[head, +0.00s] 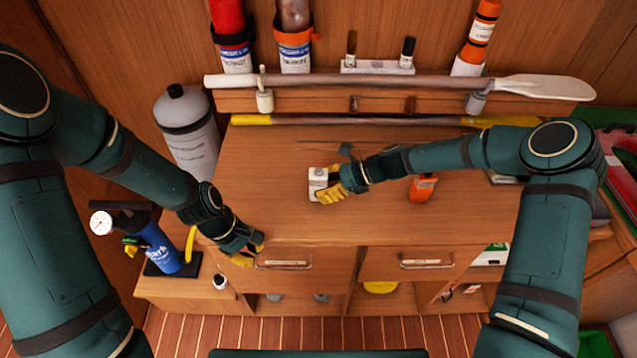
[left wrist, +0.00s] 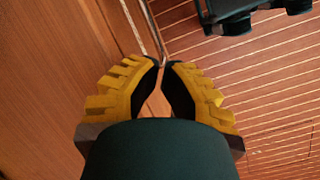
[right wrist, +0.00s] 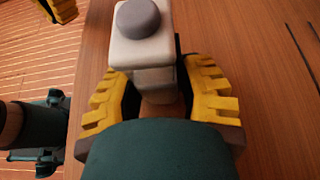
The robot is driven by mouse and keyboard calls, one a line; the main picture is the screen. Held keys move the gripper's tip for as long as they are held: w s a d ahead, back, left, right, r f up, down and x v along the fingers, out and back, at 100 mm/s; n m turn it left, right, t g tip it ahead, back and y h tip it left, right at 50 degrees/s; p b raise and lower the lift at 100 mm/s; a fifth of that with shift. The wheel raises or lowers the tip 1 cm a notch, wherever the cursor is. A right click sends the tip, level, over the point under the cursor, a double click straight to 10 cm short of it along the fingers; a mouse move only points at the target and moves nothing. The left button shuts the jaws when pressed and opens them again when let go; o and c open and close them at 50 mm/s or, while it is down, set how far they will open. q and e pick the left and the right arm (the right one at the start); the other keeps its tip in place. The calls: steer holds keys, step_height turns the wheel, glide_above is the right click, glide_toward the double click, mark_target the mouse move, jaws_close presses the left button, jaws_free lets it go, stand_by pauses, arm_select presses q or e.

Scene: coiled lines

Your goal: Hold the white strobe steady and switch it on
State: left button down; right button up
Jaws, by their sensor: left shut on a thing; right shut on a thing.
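The white strobe (head: 317,179) is on the bench top, left of its middle. In the right wrist view it is a pale block (right wrist: 146,52) with a round grey knob (right wrist: 138,19); no glow shows. My right gripper (head: 331,192) is shut around its body, and the fingers hide its lower part. My left gripper (head: 248,253) is at the bench's front edge, left of and nearer than the strobe. It is shut on the left drawer's metal handle (head: 284,263), whose bar (left wrist: 153,30) runs out from between its fingertips in the left wrist view.
An orange handheld device (head: 422,187) stands right of the strobe, near my right forearm. A paddle (head: 400,82) lies across the back. A grey cylinder (head: 188,135) and a blue pump (head: 163,250) stand left. The bench top (head: 265,190) is clear left of the strobe.

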arm_select(q)
steer(key=w+r, duration=0.1)
steer(key=w+d+r+n, duration=0.1)
steer(key=w+r, duration=0.1)
steer(key=w+r+n, duration=0.1)
steer(key=w, duration=0.1)
steer(key=shift+w+d+r+t, duration=0.15)
steer(key=shift+d+r+t, duration=0.1)
steer(key=shift+r+t, duration=0.15)
steer(key=w+d+r+n+t, duration=0.1)
steer(key=w+d+r+t, duration=0.1)
steer(key=w+d+r, duration=0.45)
step_height(320, 180, up, 10)
steer(key=n+t+h, duration=0.2)
glide_above(319, 172)
steer(key=w, duration=0.2)
steer(key=shift+s+d+f, duration=0.1)
steer(key=shift+d+f, duration=0.05)
steer(key=shift+f, duration=2)
steer(key=shift+d+f, duration=0.15)
steer(key=shift+f, duration=1.95)
steer(key=shift+f, duration=0.15)
steer(key=shift+f, duration=0.5)
steer(key=shift+r, duration=0.7)
